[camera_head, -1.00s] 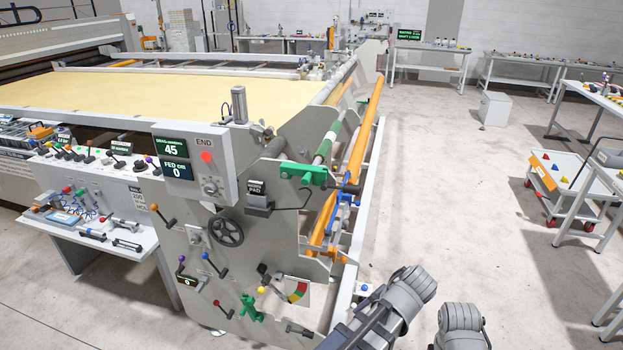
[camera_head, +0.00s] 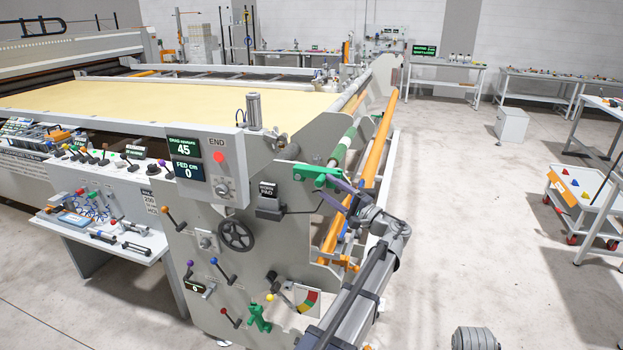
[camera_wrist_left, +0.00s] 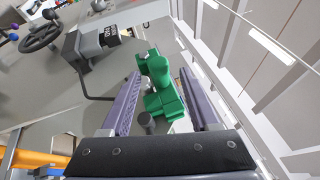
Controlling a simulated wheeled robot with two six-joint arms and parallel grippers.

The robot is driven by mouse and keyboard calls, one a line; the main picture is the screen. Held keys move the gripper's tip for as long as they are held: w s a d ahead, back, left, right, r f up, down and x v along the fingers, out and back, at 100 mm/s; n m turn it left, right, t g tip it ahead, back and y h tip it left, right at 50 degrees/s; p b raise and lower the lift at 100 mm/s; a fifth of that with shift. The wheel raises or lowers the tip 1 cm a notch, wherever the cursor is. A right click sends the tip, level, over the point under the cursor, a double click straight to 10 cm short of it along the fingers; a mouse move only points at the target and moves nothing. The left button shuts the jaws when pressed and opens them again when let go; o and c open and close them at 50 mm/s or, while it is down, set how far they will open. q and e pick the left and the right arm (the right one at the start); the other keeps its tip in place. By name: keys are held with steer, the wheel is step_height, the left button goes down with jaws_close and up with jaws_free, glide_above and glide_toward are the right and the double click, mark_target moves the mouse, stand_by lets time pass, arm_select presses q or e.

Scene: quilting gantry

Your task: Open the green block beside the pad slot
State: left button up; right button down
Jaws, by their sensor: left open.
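The green block (camera_head: 312,174) sits on the upper end of the gantry's grey side plate, at the end of the green-and-white roller. The pad slot (camera_head: 268,202), a dark box with a white PAD label, is to its lower left. My left gripper (camera_head: 338,196) is open just to the lower right of the block. In the left wrist view, the green block (camera_wrist_left: 161,88) shows between and beyond the two purple fingers, with a round upper part. I cannot tell whether the fingers touch it. The pad slot (camera_wrist_left: 95,45) is at upper left there. My right gripper is not in view.
A black handwheel (camera_head: 236,235), several coloured levers and a lower green fitting (camera_head: 260,318) stick out from the side plate. An orange bar (camera_head: 376,140) runs behind my left gripper.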

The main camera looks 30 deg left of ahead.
mark_target(311, 176)
arm_select(q)
steer(key=p+x, duration=0.1)
steer(key=x, duration=0.6)
steer(key=shift+a+r, duration=0.1)
steer(key=shift+a, duration=0.25)
jaws_close()
stand_by(1.1)
